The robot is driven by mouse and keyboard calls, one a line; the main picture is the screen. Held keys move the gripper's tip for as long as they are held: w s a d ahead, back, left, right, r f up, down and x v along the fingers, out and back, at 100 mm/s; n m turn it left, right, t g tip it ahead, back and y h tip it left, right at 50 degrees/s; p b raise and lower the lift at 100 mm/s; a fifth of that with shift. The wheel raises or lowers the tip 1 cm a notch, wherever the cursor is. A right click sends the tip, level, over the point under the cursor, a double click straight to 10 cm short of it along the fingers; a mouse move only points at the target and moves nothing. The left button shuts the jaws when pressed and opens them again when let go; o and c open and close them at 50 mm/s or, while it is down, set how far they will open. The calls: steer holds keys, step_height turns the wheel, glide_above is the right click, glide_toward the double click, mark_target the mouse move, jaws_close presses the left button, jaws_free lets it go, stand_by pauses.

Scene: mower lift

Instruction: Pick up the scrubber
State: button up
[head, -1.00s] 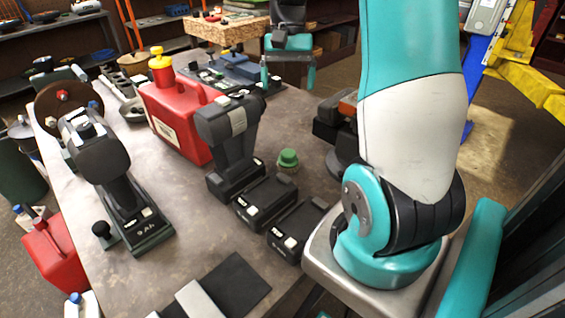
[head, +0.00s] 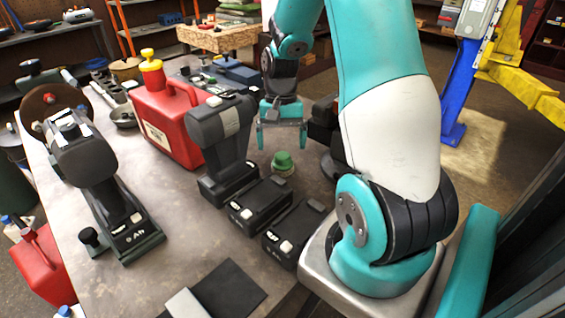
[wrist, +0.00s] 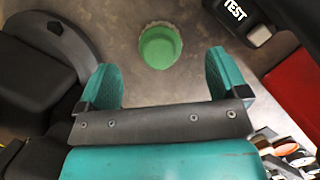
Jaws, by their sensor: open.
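A small round green scrubber (head: 283,162) with a paler base stands on the grey workbench, behind the black battery packs. In the wrist view the scrubber (wrist: 160,46) shows from above, ahead of the fingertips and between their lines. My gripper (head: 281,146) is open and empty, pointing down just above and behind the scrubber. In the wrist view its teal fingers (wrist: 164,75) are spread on either side, with bare bench between them. The scrubber is apart from both fingers.
Two black battery packs (head: 259,206) (head: 297,232) lie in front of the scrubber. A black drill-like tool (head: 224,150) stands upright to its left, with a red fuel can (head: 168,128) behind. Dark objects (head: 325,125) stand close on the right.

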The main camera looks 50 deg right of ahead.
mark_target(283, 155)
steer(key=shift+d+p+x, duration=0.15)
steer(key=shift+p+x, duration=0.15)
steer(key=shift+x, duration=1.25)
steer(key=shift+d+p+x, duration=0.2)
steer(key=shift+p+x, duration=0.05)
steer(key=shift+x, duration=1.3)
steer(key=shift+w, duration=0.15)
steer(key=c, duration=1)
